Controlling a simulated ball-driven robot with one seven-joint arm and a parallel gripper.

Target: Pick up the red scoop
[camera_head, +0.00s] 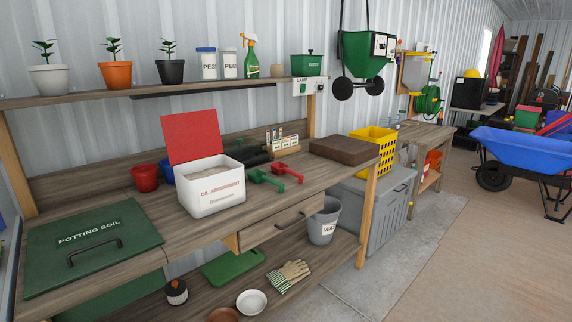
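The red scoop (288,172) lies on the wooden potting bench (330,185), right of the white box with the open red lid. A green scoop (265,178) lies close by on its left, nearer the white box. Both look like hand scoops with handles. I cannot tell whether the two scoops touch. My gripper is not in view.
The white box (217,200), with its red lid raised, stands left of the scoops. Behind them are a seed packet rack (283,146) and dark rolls. A brown block (343,148) sits to the right. The bench's front edge by the scoops is clear.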

